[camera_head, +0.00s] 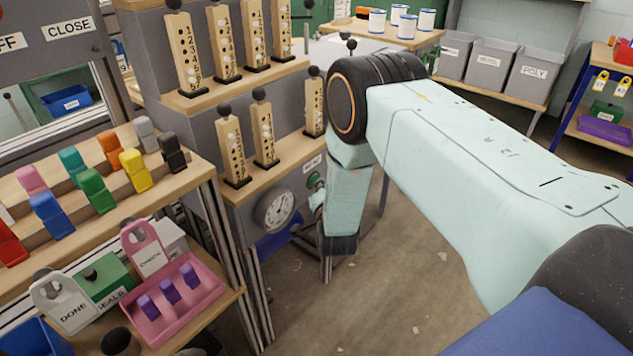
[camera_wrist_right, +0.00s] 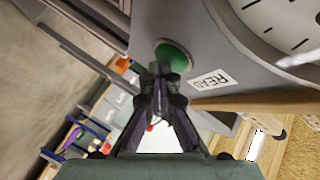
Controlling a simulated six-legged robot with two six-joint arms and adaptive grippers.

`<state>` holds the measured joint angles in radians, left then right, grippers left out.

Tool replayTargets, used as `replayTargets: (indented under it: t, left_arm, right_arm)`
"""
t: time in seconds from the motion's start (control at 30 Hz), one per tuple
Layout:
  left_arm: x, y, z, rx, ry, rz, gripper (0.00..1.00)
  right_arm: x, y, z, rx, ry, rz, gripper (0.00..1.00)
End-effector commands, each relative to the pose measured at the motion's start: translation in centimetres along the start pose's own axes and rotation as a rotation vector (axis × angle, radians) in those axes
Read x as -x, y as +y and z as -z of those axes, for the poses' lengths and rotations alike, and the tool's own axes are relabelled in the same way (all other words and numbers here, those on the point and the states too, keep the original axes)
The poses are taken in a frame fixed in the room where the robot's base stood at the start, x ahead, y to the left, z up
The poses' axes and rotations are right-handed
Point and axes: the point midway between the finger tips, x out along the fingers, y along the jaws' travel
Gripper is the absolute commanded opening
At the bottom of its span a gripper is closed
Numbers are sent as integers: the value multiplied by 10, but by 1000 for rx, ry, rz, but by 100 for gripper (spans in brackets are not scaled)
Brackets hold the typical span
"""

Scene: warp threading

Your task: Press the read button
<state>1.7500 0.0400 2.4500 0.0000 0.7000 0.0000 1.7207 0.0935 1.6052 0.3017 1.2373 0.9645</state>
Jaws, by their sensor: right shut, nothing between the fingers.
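The green read button (camera_wrist_right: 174,55) sticks out of the grey panel in the right wrist view, with a white READ label (camera_wrist_right: 209,79) beside it. The button also shows in the head view (camera_head: 313,179), beside the round dial and partly hidden behind my right arm. My right gripper (camera_wrist_right: 159,70) is shut and empty. Its fingertips overlap the button's lower edge in the right wrist view; I cannot tell whether they touch it. In the head view, part of my right gripper (camera_head: 317,201) shows in front of the panel. My left gripper is out of view.
A round dial (camera_head: 274,211) sits on the panel left of the button. Wooden shelves above hold several upright wooden sticks (camera_head: 230,148) with black knobs. A pink tray (camera_head: 199,293) with purple pieces and several coloured clips stand at the left. The floor (camera_head: 365,290) in front is clear.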

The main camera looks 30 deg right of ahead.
Motion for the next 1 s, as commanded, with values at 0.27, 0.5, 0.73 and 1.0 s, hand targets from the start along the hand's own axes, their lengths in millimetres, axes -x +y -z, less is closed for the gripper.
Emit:
replayTargets:
  t: [0.27, 0.5, 0.73, 1.0]
  left_arm:
    - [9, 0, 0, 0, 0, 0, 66]
    - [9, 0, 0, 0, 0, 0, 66]
    - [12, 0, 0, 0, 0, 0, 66]
    - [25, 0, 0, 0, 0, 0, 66]
  right_arm:
    - [10, 6, 7, 0, -2, -1, 0]
    - [12, 8, 8, 0, -1, 0, 0]
    - [15, 11, 11, 0, 0, -3, 0]
    - [32, 22, 24, 0, 0, -3, 0]
